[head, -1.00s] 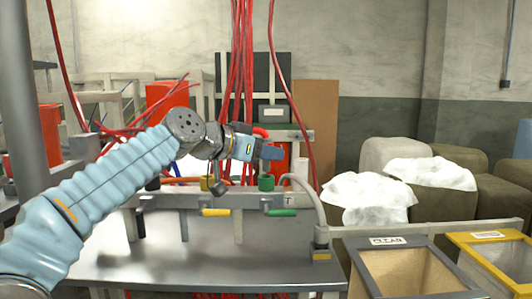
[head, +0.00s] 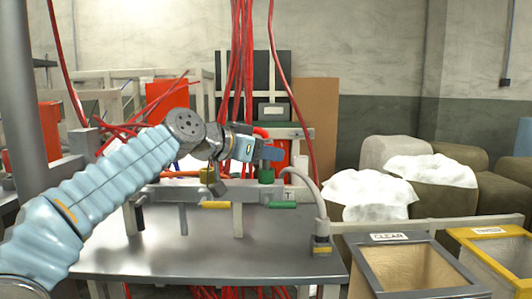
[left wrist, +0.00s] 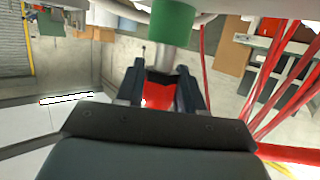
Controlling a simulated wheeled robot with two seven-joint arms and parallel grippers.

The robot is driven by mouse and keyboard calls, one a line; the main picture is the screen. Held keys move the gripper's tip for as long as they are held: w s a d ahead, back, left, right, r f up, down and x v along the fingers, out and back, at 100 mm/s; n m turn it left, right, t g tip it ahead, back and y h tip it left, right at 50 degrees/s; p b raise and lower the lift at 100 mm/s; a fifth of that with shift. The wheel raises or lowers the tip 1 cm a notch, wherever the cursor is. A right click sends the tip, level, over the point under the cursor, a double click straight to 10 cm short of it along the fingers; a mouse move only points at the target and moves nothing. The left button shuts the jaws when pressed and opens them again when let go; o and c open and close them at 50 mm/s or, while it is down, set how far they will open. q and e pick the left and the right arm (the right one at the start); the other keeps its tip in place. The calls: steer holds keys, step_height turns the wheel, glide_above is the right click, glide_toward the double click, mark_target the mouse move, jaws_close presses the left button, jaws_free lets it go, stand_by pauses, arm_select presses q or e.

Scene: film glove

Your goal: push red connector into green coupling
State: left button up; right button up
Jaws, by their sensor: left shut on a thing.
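My left gripper (head: 268,153) reaches in from the left in the head view, just above the green coupling (head: 266,176) on the bench rail. The left wrist view shows its two dark fingers (left wrist: 162,92) shut on the red connector (left wrist: 160,90). A silver cylindrical piece lies between the red part and the green coupling (left wrist: 172,22), at the top of that view. I cannot tell whether the connector touches the coupling. In the head view the gripper hides most of the connector. My right gripper is not in view.
A yellow handle (head: 215,205) and a green handle (head: 283,205) stick out from the rail. A grey hose (head: 312,192) curves down on the right. Red cables (head: 237,65) hang behind the gripper. The metal bench top (head: 190,245) is clear. Bins (head: 400,240) stand at right.

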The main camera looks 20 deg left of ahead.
arm_select(q)
steer(key=shift+f+b, duration=0.8)
steer(key=shift+f, duration=0.1)
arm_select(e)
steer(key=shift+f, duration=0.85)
arm_select(q)
steer(key=o, duration=1.1)
steer(key=b+v, duration=0.1)
steer(key=v, duration=1.3)
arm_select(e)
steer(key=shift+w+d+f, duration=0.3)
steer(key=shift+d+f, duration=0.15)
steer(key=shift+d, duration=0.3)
